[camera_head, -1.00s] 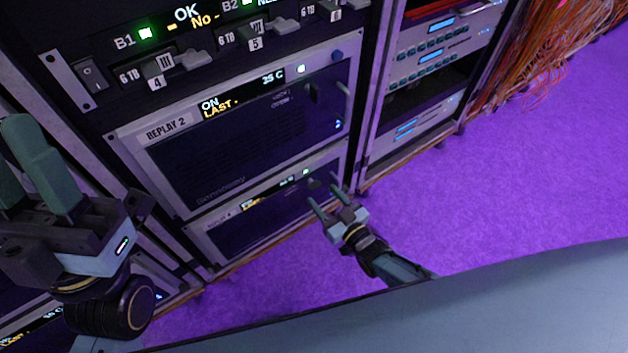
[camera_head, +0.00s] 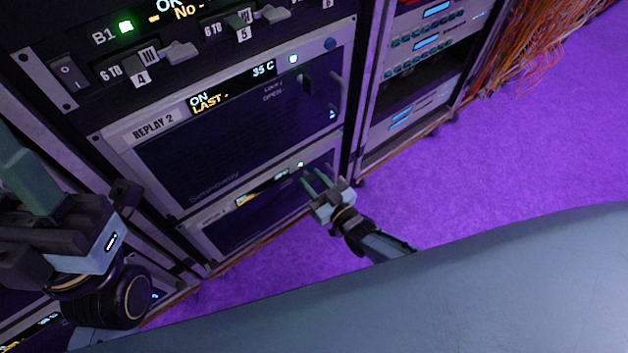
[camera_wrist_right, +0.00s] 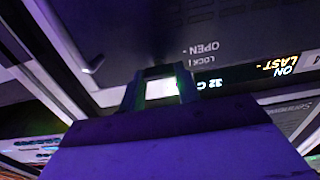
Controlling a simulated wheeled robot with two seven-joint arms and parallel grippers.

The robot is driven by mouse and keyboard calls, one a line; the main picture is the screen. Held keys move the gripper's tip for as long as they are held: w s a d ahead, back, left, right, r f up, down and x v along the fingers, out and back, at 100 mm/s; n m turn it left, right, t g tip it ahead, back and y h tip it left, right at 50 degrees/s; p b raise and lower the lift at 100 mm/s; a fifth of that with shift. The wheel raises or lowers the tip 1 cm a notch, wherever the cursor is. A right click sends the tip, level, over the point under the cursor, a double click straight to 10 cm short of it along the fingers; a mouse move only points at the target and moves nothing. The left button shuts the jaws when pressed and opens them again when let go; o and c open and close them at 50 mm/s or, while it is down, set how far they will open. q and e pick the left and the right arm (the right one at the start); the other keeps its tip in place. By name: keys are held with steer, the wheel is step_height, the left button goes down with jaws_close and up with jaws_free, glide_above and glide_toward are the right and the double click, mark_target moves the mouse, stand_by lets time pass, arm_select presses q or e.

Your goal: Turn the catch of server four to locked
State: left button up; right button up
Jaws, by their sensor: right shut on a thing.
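The lowest server (camera_head: 262,217) in the near rack is a dark-fronted unit with a lit display and a small green light. A "4" shows at the edge of its label in the right wrist view, where its front panel (camera_wrist_right: 235,25) fills the upper part. The words LOCK and OPEN appear there upside down beside my fingers. My right gripper (camera_head: 318,178) is at the right part of this front, shut on the catch; its fingers (camera_wrist_right: 160,88) hide most of the catch, so its angle cannot be read. My left gripper (camera_head: 18,170) is open and empty at the left, partly cut off.
The REPLAY 2 server (camera_head: 240,135) sits directly above, with its own catch (camera_head: 304,86) and a handle (camera_head: 336,92). A power panel with several levers is higher up. A second rack (camera_head: 418,95) and orange cables (camera_head: 535,50) stand right. The purple floor (camera_head: 480,170) is clear.

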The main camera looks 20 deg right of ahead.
steer(key=shift+m, duration=0.4)
steer(key=m, duration=0.3)
steer(key=shift+m, duration=0.4)
steer(key=m, duration=0.4)
steer(key=shift+d+f, duration=0.1)
steer(key=m, duration=0.9)
steer(key=shift+f, duration=0.15)
steer(key=shift+m, duration=0.3)
steer(key=o, duration=1)
steer(key=shift+d, duration=0.1)
